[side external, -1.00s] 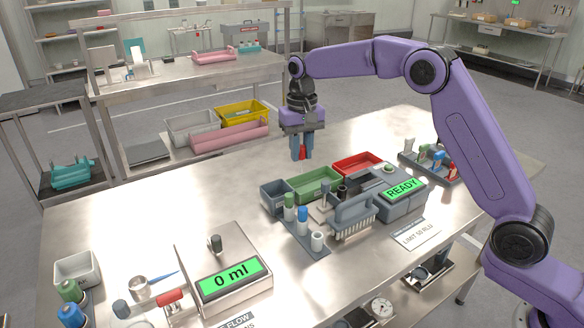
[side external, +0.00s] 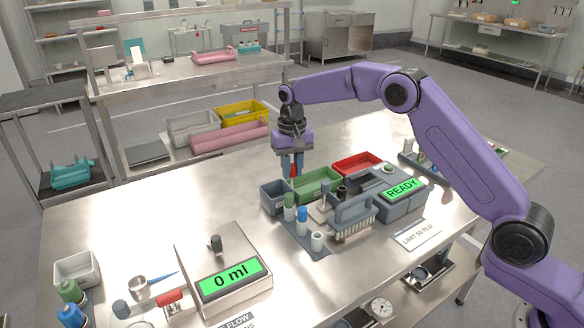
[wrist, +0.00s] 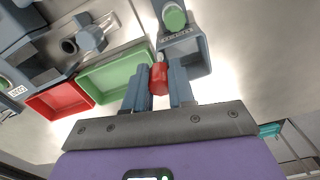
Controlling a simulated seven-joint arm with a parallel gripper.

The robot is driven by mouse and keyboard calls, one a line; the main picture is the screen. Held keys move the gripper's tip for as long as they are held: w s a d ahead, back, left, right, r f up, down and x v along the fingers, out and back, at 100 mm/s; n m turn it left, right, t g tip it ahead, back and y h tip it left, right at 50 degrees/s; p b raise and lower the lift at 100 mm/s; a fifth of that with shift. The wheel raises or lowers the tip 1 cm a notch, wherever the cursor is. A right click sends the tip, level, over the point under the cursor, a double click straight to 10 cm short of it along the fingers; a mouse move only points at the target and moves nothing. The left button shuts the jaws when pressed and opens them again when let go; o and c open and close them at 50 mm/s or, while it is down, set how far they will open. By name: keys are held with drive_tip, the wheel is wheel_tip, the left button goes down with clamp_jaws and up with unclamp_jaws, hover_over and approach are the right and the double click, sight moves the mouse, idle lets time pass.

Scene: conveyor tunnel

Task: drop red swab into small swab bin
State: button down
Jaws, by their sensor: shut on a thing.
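My gripper (side external: 292,173) is shut on the red swab (side external: 294,168) and holds it upright above the table. In the wrist view the swab (wrist: 158,80) sits between the two blue-grey fingers of my gripper (wrist: 160,88). The small grey-blue bin (side external: 272,203), which I take as the small swab bin, stands at the left end of the row of trays. In the wrist view this bin (wrist: 204,57) lies just beyond the swab, a little to its right. The swab's tip appears near the gap between this bin and the green tray (wrist: 112,78).
The green tray (side external: 318,187) and red tray (side external: 352,160) stand to the right of the bin. A rack with capped vials (side external: 303,236), a grey brush (side external: 352,215) and the READY device (side external: 400,190) are close in front. The table left of the bin is clear.

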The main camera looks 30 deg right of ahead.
sight(292, 165)
drive_tip(key=shift+f, duration=0.35)
drive_tip(key=c, duration=1)
unclamp_jaws()
drive_tip(key=shift+o, duration=0.2)
drive_tip(key=shift+r, duration=0.1)
wheel_tip(292, 165, up, 12)
drive_tip(key=shift+r, duration=0.25)
drive_tip(key=shift+s+a, duration=0.1)
